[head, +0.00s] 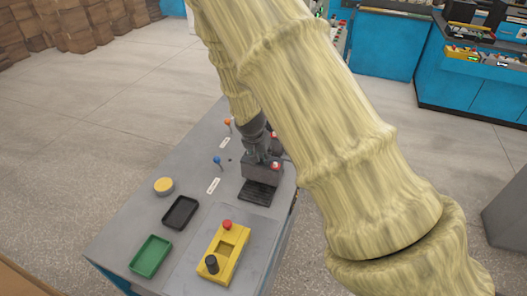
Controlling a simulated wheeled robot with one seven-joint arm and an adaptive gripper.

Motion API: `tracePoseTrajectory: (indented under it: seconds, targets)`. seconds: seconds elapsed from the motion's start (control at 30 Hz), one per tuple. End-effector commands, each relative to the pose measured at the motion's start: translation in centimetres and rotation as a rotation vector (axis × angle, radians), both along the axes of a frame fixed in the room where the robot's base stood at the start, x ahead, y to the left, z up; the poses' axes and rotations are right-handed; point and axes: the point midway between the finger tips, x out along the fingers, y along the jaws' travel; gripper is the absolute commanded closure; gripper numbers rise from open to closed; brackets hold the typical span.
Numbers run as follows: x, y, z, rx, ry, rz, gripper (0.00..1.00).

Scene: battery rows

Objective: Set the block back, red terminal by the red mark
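A dark grey block (262,171) stands beside a black ribbed pad (258,191) near the right edge of the grey table. A red round part (275,166) shows at its right end. Another red spot (274,134) shows behind, partly hidden by my arm. My gripper (261,155) points down at the top of the grey block, touching or just above it. Whether its fingers are closed on the block is too small to tell. A yellow block (232,249) with a red terminal (227,225), a black terminal (211,264) and a square recess lies at the table's front.
A green tray (151,256), a black tray (181,212) and a yellow disc (163,186) are on the left of the table (133,217). Blue (217,161) and orange (228,122) knobs stand near white labels. My arm hides the table's far right.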

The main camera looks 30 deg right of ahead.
Motion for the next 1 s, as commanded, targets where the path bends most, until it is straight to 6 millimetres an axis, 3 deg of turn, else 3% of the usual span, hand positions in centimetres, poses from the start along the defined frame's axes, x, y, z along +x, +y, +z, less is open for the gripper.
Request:
tracePoseTrajectory:
  seconds: [0.4,0.93,0.97,1.0]
  targets:
    - [0.1,0.0,-2.4,-0.001,-0.002,0.002,1.00]
    - [0.1,-0.1,-3.1,-0.001,-0.003,0.001,1.00]
    - [0.0,0.0,-3.2,0.000,0.000,0.001,0.65]
    - [0.0,0.0,-3.2,0.000,0.000,0.001,0.57]
